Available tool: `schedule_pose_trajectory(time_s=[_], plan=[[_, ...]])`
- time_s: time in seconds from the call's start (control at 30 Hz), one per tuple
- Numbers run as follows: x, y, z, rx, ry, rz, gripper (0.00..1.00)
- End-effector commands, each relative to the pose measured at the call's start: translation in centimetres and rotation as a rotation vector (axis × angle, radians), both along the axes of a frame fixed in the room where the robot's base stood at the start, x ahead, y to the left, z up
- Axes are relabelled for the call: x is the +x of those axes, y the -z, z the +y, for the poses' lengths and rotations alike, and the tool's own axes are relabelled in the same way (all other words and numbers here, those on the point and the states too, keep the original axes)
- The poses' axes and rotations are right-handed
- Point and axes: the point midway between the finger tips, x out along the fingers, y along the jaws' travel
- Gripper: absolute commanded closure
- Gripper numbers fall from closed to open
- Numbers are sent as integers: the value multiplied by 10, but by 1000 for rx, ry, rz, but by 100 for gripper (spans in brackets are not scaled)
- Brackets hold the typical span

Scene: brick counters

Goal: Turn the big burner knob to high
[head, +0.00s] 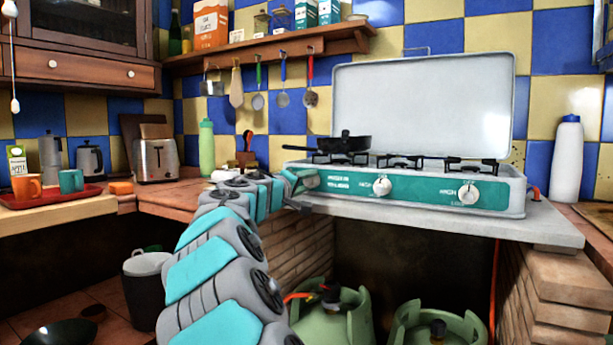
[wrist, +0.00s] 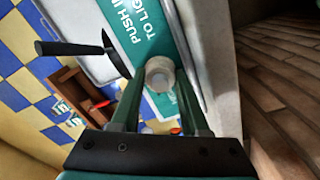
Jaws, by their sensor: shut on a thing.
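The camping stove (head: 430,187) stands on the counter with its lid raised and a teal front panel. Its middle knob (head: 382,186) and right knob (head: 469,193) are white and free, with HIGH printed beside each. My gripper (head: 306,182) is at the left end of the panel. In the wrist view my gripper (wrist: 160,80) has a finger on each side of a round pale knob (wrist: 160,70), shut on it. PUSH IN TO LIGHT is printed beside that knob. I cannot read this knob's marks or setting.
A black pan (head: 344,143) sits on the left burner, its handle pointing left above my gripper. Green gas bottles (head: 330,318) stand under the counter. A white bottle (head: 567,160) stands right of the stove; a green bottle (head: 207,148) stands left. Open space lies before the panel.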

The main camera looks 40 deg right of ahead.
Motion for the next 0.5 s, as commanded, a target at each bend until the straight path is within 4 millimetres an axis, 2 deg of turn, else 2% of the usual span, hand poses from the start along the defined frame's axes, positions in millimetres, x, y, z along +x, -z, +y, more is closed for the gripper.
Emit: schedule_pose_trajectory(time_s=[0.2, 0.5], plan=[[-1, -2, -1, -71, 4, 180, 100], [0, 0, 0, -147, 2, 363, 100]])
